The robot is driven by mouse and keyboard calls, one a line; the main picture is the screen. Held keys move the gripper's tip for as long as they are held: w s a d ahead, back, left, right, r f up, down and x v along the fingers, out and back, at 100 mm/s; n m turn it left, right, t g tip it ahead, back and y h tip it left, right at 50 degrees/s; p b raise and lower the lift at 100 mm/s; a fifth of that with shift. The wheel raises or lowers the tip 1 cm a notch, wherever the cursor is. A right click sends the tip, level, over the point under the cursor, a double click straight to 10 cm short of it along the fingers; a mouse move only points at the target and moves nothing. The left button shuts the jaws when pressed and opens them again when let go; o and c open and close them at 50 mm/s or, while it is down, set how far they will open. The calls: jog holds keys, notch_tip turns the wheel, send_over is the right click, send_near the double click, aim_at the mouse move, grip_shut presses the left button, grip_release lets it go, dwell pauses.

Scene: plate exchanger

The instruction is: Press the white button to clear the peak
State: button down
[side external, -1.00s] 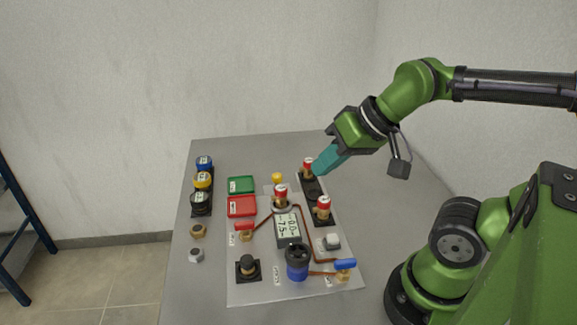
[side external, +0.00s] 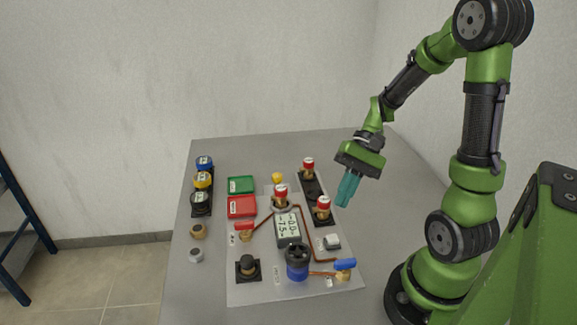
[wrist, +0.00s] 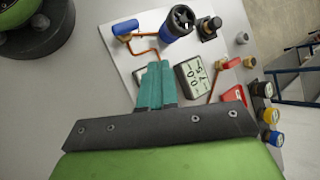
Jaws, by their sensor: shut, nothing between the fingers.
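The white button (side external: 331,241) sits on a small mount at the right side of the white panel (side external: 255,292). My gripper (side external: 343,203) is shut and empty, with teal fingers pointing down, above and behind the button and just right of a red-capped part (side external: 323,207). My gripper also shows in the wrist view (wrist: 157,66), over the panel's edge. The display (side external: 287,229) stands left of the button and reads about 0.0 and -7.5; it also shows in the wrist view (wrist: 195,76).
A blue-handled valve (side external: 344,265) and a blue-black knob (side external: 297,262) stand in front of the button. A red-handled valve (side external: 244,230), a black knob (side external: 247,266), a red tray (side external: 241,206) and a green tray (side external: 240,184) lie left. The table right of the panel is clear.

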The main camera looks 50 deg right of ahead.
aim_at(336, 235)
jog(key=shift+w+a+r+n+y, duration=0.2)
jog(key=shift+a+r+n+y, duration=0.2)
jog(key=shift+a+r+n, duration=0.15)
jog(key=shift+d+f, duration=0.1)
jog(key=shift+f, duration=4.3)
jog(key=shift+f, duration=0.1)
jog(key=shift+f, duration=0.3)
jog(key=shift+f, duration=0.45)
jog(key=shift+r, duration=0.9)
